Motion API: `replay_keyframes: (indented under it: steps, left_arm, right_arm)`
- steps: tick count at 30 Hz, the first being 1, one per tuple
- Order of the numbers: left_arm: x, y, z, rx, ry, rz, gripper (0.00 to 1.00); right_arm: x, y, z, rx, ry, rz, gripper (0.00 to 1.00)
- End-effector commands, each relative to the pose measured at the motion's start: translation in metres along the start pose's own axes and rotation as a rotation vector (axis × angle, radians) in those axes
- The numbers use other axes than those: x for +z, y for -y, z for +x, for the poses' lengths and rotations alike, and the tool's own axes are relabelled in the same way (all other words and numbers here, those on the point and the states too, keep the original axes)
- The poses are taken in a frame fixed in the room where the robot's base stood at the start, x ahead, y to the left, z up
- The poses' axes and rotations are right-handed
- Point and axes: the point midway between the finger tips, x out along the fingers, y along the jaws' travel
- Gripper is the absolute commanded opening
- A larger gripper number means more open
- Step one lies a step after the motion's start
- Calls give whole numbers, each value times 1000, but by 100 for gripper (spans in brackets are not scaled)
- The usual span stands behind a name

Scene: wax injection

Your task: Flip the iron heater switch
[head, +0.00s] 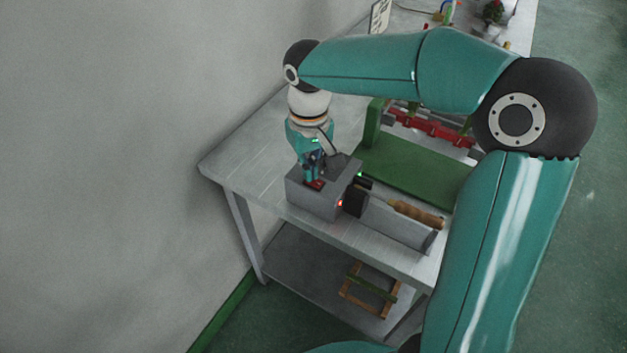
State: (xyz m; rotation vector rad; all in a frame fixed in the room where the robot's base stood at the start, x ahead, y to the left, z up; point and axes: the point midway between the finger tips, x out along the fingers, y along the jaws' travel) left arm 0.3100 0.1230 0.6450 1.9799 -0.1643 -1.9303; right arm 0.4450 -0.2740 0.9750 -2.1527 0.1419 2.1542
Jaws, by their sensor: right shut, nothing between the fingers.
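The iron heater is a grey box (313,199) on the near left part of the table. A red switch (315,184) sits on its top face. My right gripper (313,180) points down at the top of the box, with its fingertips at or just above the red switch; I cannot tell whether they touch. It is shut and holds nothing. The switch is partly hidden by the fingers, so its position is not clear. A wooden-handled iron (415,213) lies to the right of the box, its dark end by a small red light (340,203). My left gripper is not in view.
A grey metal table (245,168) stands against the wall, with a lower shelf holding a wooden frame (368,290). A green plate (415,168) and red parts (430,124) lie behind the box. My right arm covers the table's right side. The table's left corner is clear.

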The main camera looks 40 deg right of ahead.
Motion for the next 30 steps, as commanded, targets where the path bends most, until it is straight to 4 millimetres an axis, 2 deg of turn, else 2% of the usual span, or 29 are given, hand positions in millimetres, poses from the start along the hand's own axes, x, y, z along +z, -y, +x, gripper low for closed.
replay_keyframes:
  steps: [19,25,30]
  left_arm:
    - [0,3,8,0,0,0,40]
    - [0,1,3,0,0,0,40]
    - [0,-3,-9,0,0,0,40]
  right_arm:
    - [0,0,11,0,1,-1,0]
    - [0,1,5,0,2,-1,0]
    - [0,1,-9,0,1,-1,0]
